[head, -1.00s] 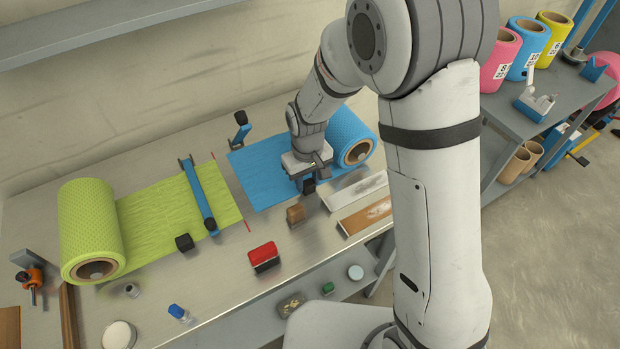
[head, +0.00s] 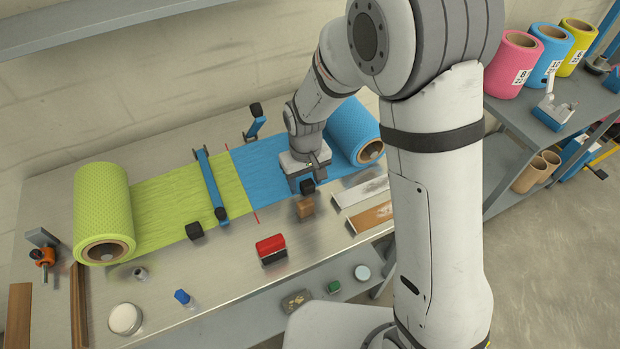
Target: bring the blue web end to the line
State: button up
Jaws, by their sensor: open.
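The blue web (head: 262,160) runs left from its blue roll (head: 355,130) on the bench. Its left end meets the edge of the green web (head: 160,207) at the line between two red marks (head: 256,218), with no clear gap visible. My gripper (head: 307,186) is low over the front part of the blue web, right of that end. It is open. Its fingertips are mostly hidden, so I cannot tell whether they touch the web.
A blue bar (head: 209,185) lies across the green web near its end. Another blue bar (head: 257,124) stands raised behind the blue web. A red-topped block (head: 271,249), a wooden block (head: 305,207) and two flat strips (head: 370,217) lie along the front of the bench.

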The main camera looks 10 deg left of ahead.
notch_tip(320, 180, up, 8)
jog(key=shift+f+b, duration=0.1)
jog(key=shift+b, duration=0.25)
dwell(0.5)
